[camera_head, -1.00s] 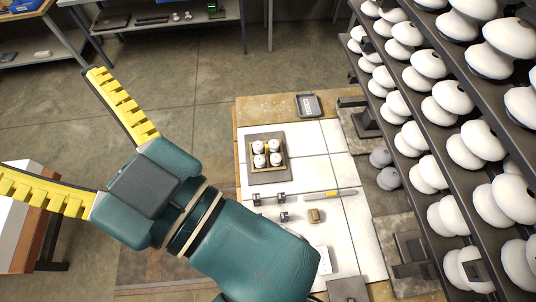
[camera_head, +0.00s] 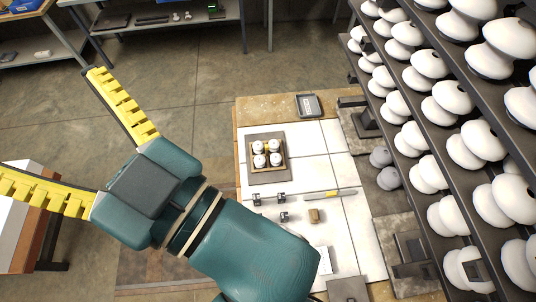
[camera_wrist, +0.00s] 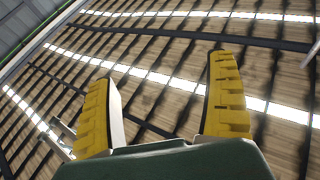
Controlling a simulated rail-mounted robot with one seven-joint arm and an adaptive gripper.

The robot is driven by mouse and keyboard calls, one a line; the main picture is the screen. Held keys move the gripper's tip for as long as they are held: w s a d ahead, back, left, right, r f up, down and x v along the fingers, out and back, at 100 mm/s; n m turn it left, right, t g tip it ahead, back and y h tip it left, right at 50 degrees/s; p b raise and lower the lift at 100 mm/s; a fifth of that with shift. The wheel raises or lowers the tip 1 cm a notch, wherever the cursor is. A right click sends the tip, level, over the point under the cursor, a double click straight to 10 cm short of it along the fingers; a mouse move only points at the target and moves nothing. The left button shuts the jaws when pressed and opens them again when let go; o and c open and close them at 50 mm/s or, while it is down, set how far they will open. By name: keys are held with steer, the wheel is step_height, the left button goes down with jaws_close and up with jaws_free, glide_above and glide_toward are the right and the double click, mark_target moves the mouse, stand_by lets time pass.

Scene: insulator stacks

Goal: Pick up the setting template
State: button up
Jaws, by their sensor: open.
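I cannot tell for sure which item is the setting template. On the white-topped work table (camera_head: 318,160) lie a flat tan frame (camera_head: 281,167) around several white insulators, a long thin grey tool with a yellow part (camera_head: 330,194), a small brown block (camera_head: 314,215), and several small dark clamp-like pieces (camera_head: 284,216). My gripper (camera_head: 48,128) is wide open and empty, left of the table and apart from it. Its yellow ridged fingers also show in the wrist view (camera_wrist: 163,70), pointing toward the ceiling, with nothing between them.
A rack of white insulators (camera_head: 440,110) stands close along the table's right side. A dark grey tray (camera_head: 308,104) sits at the table's far end. A white card (camera_head: 323,260) lies near the front. Shelves (camera_head: 160,20) stand at the back. The floor (camera_head: 200,90) between is clear.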

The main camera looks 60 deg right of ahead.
stand_by(0.3)
steer(key=c, duration=0.6)
